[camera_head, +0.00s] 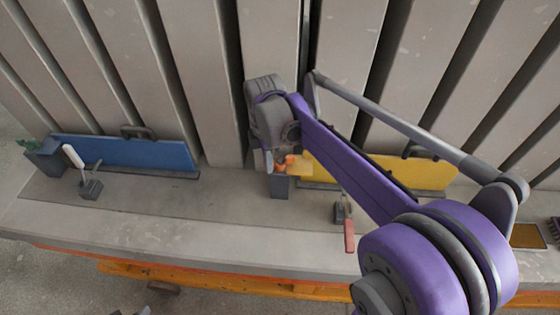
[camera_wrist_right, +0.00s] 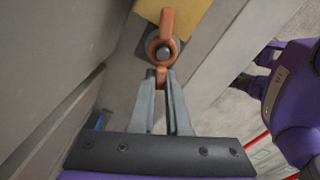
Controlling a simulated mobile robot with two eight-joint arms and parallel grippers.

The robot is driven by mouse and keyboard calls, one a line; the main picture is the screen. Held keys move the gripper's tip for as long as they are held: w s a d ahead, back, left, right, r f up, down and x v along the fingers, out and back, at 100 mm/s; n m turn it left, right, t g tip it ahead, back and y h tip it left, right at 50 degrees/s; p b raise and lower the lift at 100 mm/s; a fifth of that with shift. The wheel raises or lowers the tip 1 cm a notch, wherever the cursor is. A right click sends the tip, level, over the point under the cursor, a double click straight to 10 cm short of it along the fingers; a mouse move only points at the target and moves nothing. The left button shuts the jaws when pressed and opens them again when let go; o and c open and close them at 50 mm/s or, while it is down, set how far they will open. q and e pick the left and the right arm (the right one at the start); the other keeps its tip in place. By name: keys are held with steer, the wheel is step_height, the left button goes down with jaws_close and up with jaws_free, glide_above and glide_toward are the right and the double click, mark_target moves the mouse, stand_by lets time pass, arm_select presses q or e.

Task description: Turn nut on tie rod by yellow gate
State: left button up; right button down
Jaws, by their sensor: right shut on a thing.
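An orange winged nut (camera_wrist_right: 159,46) sits around the grey end of a tie rod (camera_wrist_right: 163,53) in the right wrist view. My right gripper (camera_wrist_right: 161,80) is shut on the nut's near wing. In the head view the right gripper (camera_head: 272,165) is at the left end of the yellow gate (camera_head: 425,172), and the orange nut (camera_head: 284,163) shows only partly beside it. A corner of the yellow gate (camera_wrist_right: 200,20) also shows behind the nut in the right wrist view.
A blue gate (camera_head: 125,153) stands at the left, with a white-handled clamp (camera_head: 88,183) in front. A red-handled clamp (camera_head: 346,222) stands in front of the yellow gate. Tall grey panels rise behind. The ledge between the clamps is mostly clear.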

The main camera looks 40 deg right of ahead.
steer(key=m, duration=0.3)
steer(key=shift+w+d, duration=0.2)
steer(key=shift+w, duration=0.2)
steer(key=m, duration=0.3)
steer(key=shift+w+d+r+m, duration=0.1)
steer(key=shift+w+d+m, duration=0.2)
steer(key=shift+w, duration=0.05)
steer(key=shift+d, duration=0.1)
